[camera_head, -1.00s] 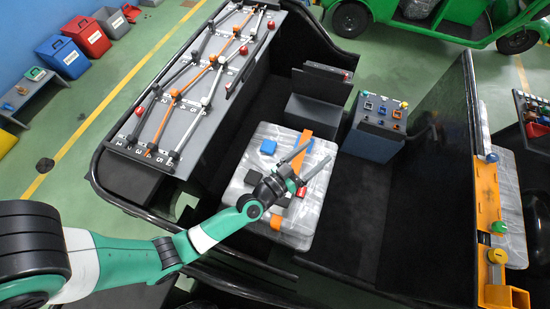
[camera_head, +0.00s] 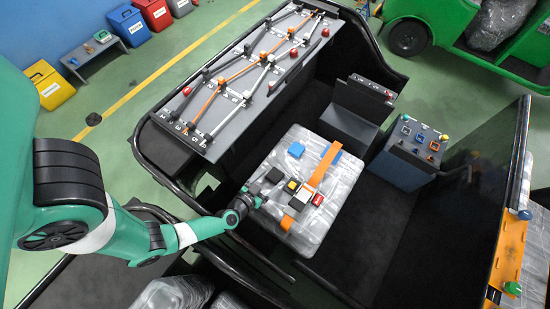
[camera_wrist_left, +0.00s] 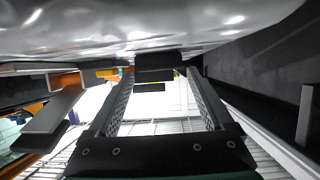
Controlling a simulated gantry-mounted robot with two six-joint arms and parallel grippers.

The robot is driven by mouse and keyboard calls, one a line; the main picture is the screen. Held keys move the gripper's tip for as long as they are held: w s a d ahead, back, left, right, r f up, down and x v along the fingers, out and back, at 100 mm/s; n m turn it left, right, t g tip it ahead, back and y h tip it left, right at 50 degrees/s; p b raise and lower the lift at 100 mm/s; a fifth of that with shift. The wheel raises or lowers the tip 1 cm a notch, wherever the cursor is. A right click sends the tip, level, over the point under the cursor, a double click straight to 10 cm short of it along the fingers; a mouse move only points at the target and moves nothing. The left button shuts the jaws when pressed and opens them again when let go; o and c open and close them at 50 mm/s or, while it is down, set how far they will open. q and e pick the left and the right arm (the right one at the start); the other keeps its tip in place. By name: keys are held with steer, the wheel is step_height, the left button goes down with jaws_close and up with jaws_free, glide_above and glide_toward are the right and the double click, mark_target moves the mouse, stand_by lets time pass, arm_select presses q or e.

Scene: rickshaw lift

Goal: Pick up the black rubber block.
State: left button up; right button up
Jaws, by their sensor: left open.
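A black block (camera_head: 274,175) lies on the grey plastic-wrapped seat (camera_head: 320,222), near its left edge. My left gripper (camera_head: 256,194) is low at the left edge of the seat, just short of the black block. In the left wrist view, the two fingers of the gripper (camera_wrist_left: 158,76) are spread open. A dark block (camera_wrist_left: 153,62) shows between and beyond their tips, against the wrapped surface at the top of the picture. I see no contact between fingers and block. My right gripper is in neither view.
A blue block (camera_head: 296,149), an orange bar (camera_head: 325,163), a yellow block (camera_head: 292,186), a red block (camera_head: 317,200) and an orange block (camera_head: 287,222) share the seat. A grey panel (camera_head: 240,80) with rods stands behind. A grey box (camera_head: 408,160) stands right.

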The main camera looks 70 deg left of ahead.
mark_target(276, 174)
arm_select(q)
steer(key=b+x, duration=0.1)
steer(key=x, duration=0.2)
steer(key=shift+w+a+f, duration=0.1)
steer(key=shift+w+a, duration=0.05)
steer(key=shift+w, duration=0.1)
steer(key=c, duration=1.1)
steer(key=shift+c, duration=0.2)
